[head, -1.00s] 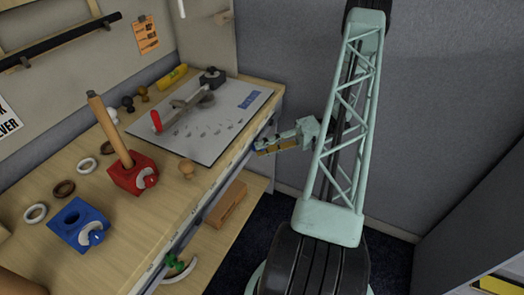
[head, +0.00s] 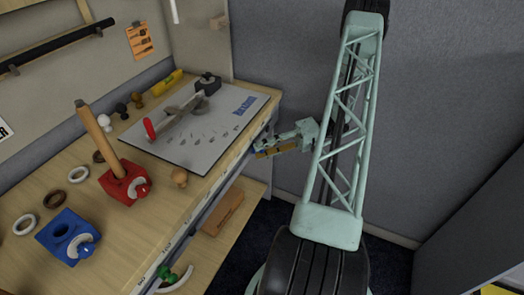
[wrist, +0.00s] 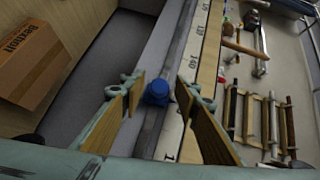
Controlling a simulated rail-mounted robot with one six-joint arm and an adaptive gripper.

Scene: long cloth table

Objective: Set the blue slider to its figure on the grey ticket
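The blue slider (wrist: 158,92) is a small blue knob on the grey rail along the table's front edge, seen in the wrist view. My gripper (wrist: 160,84) is open, with one wood-coloured finger on each side of the slider; I see gaps, and no contact. A white scale strip (wrist: 183,95) with printed figures, one reading 140, runs beside the rail. In the head view my gripper (head: 262,151) is at the table's front edge, near its far corner, and mostly hides the slider. I see no grey ticket in these frames.
An orange ticket (head: 139,42) hangs on the back wall. A green slider (head: 168,273) is at the near part of the edge. A metal plate (head: 222,140), red block (head: 122,187) and blue block (head: 55,240) lie on the table. A cardboard box (head: 223,208) lies below.

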